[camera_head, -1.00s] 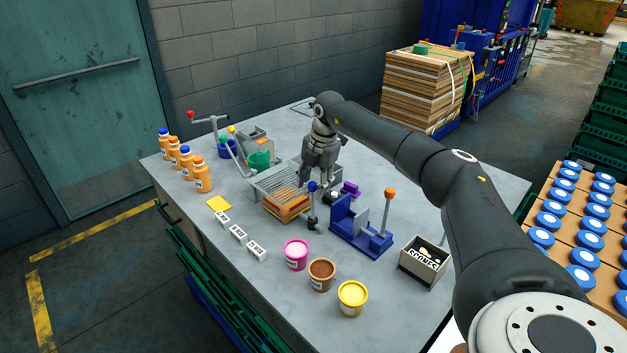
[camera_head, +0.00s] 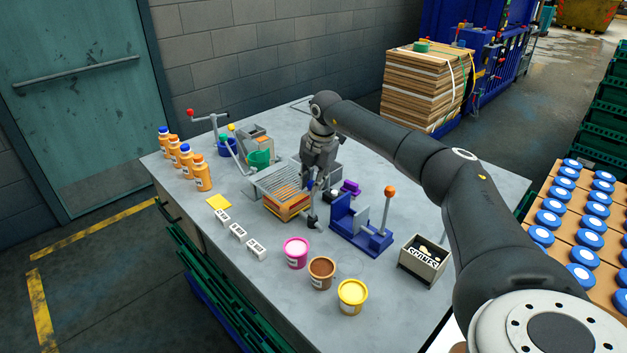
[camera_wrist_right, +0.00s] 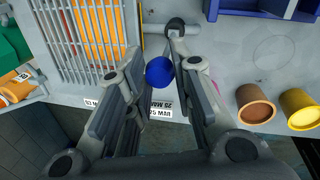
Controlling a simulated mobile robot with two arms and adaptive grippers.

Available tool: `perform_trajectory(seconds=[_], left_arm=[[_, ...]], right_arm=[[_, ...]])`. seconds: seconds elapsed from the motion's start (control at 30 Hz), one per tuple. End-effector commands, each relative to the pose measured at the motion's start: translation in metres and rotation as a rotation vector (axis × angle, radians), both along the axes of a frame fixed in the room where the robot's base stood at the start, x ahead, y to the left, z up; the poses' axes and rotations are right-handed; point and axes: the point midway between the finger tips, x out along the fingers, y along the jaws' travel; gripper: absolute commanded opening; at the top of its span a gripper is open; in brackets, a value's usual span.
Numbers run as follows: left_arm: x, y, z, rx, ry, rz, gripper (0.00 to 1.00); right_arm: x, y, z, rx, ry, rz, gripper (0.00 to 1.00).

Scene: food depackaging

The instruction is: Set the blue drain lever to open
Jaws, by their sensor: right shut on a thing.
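The blue drain lever has a round blue knob, which shows in the wrist view (camera_wrist_right: 159,71) between my right gripper's fingers (camera_wrist_right: 163,85). In the head view the blue knob (camera_head: 311,184) is partly covered by my right gripper (camera_head: 315,179). The lever's grey post stands near upright from a dark pivot at the front right corner of the grey wire rack (camera_head: 268,186). My right gripper reaches down from above and is shut on the lever near its knob. My left gripper is out of view.
A blue fixture (camera_head: 362,238) with an orange-knobbed lever (camera_head: 389,193) is to the right. Tubs, including a pink one (camera_head: 296,254), stand in front. Orange bottles (camera_head: 202,178) line the left edge.

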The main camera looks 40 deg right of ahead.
Motion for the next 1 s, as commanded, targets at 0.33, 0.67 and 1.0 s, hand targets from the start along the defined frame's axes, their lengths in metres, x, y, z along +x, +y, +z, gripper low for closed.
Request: perform_trajectory(seconds=[0.33,0.67,1.0], left_arm=[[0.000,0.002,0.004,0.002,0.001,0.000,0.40],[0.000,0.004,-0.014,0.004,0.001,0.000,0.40],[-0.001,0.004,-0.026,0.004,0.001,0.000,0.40]], right_arm=[[-0.002,0.024,-0.003,-0.176,-0.015,0.008,0.00],[-0.004,0.055,-0.016,-0.217,-0.018,0.005,0.00],[-0.006,0.072,-0.024,-0.214,-0.016,0.006,0.00]])
